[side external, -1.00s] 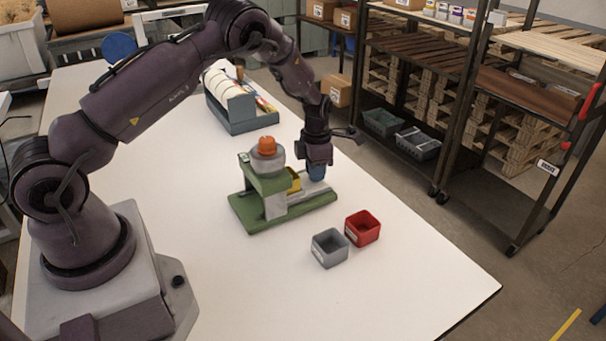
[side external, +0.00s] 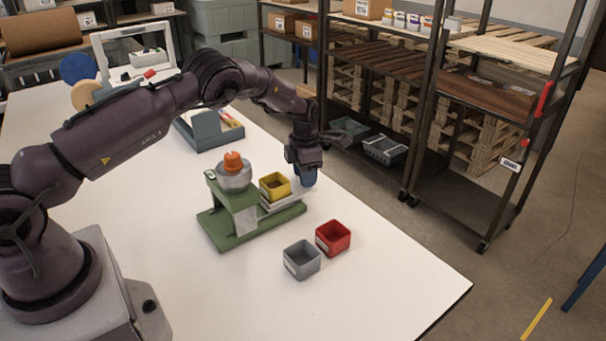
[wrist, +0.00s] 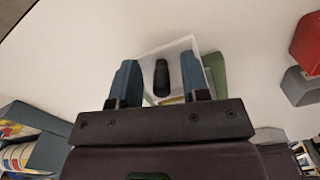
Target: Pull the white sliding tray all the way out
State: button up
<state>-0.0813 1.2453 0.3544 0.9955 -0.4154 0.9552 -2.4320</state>
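The white sliding tray (side external: 284,203) sticks out from the right side of the green stand (side external: 222,232), with a yellow bin (side external: 275,187) on it. In the wrist view the tray (wrist: 181,47) shows as a pale plate with an upright black handle (wrist: 161,77). My gripper (side external: 309,182) is at the tray's outer end, pointing down. In the wrist view its two blue fingers (wrist: 160,80) stand either side of the handle, with a visible gap on each side, so it is open around it.
A grey bin (side external: 301,259) and a red bin (side external: 333,238) stand on the white table in front of the stand. An orange-topped grey part (side external: 233,172) sits on the stand. A blue-grey rack (side external: 210,132) is behind. The table right of the tray is clear.

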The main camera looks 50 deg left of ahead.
notch_tip(320, 180, up, 13)
dwell(0.7)
jog(key=shift+s, duration=0.1)
